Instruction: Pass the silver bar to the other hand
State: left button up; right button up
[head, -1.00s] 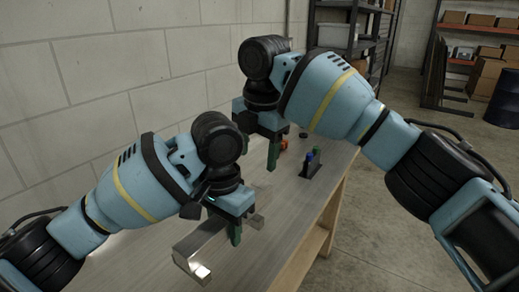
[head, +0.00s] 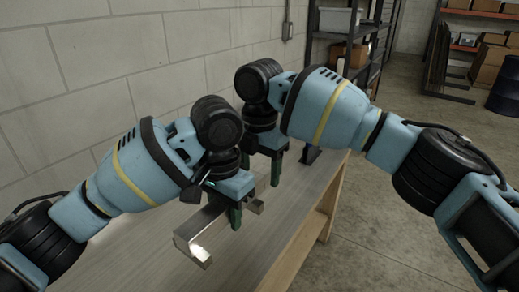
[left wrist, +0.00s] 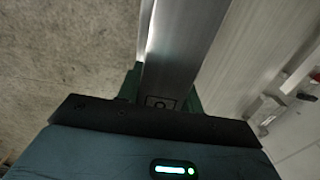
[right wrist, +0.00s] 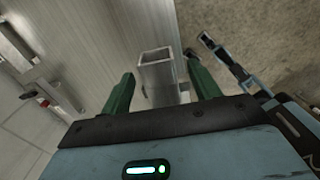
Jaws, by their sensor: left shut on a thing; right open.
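The silver bar (head: 207,228) is a hollow square tube held above the workbench, with its near end toward me in the head view. My left gripper (head: 224,209) is shut on it; the left wrist view shows the bar (left wrist: 181,55) between its green fingers. My right gripper (head: 262,167) is open and empty, just beyond the bar's far end. In the right wrist view the bar's hollow end (right wrist: 156,62) shows between the spread fingers of this gripper (right wrist: 160,82). I cannot tell how deep the end lies between them.
The workbench (head: 262,240) runs along a block wall (head: 60,130) at the left. A dark holder (head: 311,155) stands on its far part, partly hidden by my right arm. Shelves (head: 350,50) stand behind. Open floor (head: 385,215) lies to the right.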

jog(key=shift+f, duration=1.9)
jog(key=c, duration=1.2)
pick_arm(q)
jog(key=o, duration=1.3)
pick_arm(e)
jog(key=shift+r, duration=0.1)
jog(key=shift+c, duration=0.6)
pick_arm(q)
jog(key=shift+r, duration=0.15)
notch_tip(320, 180, up, 12)
jog(key=shift+f, duration=0.15)
